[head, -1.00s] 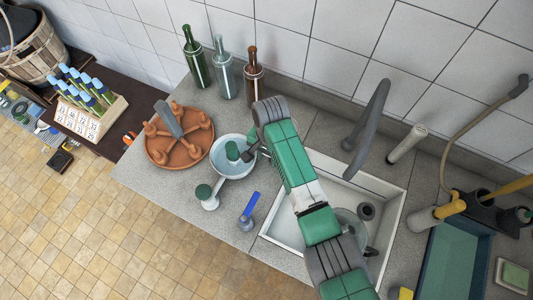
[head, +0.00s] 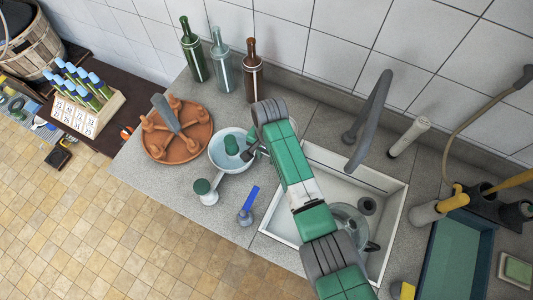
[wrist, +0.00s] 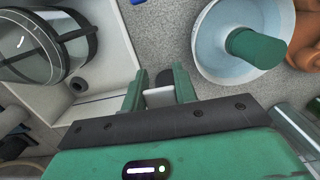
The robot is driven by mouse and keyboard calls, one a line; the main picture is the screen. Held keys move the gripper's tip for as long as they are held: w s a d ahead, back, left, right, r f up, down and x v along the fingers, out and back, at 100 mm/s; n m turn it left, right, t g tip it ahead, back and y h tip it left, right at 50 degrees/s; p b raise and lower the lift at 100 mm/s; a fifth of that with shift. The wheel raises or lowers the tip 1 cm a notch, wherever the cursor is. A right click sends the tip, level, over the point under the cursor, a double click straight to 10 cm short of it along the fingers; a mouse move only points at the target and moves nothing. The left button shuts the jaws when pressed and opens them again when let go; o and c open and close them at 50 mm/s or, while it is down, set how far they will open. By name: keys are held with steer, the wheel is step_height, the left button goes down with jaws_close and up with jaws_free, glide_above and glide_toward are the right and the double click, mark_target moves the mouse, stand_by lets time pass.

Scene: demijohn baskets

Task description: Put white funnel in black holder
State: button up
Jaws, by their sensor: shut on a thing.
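My gripper (wrist: 157,82) points down over the counter between the light-blue bowl and the sink. Its two green fingers are shut on a small white piece (wrist: 159,97), which I take to be the white funnel. Only a little of it shows, with a dark rounded part (wrist: 165,78) just beyond it, so its full shape is hidden. In the head view my gripper (head: 252,153) is beside the bowl's right rim, and what it holds is mostly hidden. A black holder (head: 484,206) with openings stands at the far right, behind the blue-green tub. Yellow-ended tools are at it.
The bowl (head: 216,162) has a green cylinder (head: 231,145) in it. The white sink (head: 293,228), with a clear vessel inside and a tall grey tap (head: 372,115), lies between my gripper and the holder. Three bottles (head: 223,65) stand along the wall. The blue-green tub (head: 455,262) is at right.

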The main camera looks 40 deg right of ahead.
steer(key=shift+f, duration=0.2)
steer(key=shift+f+b, duration=0.55)
steer(key=shift+f, duration=0.4)
steer(key=shift+f+b, duration=0.6)
steer(key=shift+f, duration=0.4)
steer(key=shift+f+b, duration=0.4)
steer(key=shift+b, duration=0.05)
steer(key=o, duration=1)
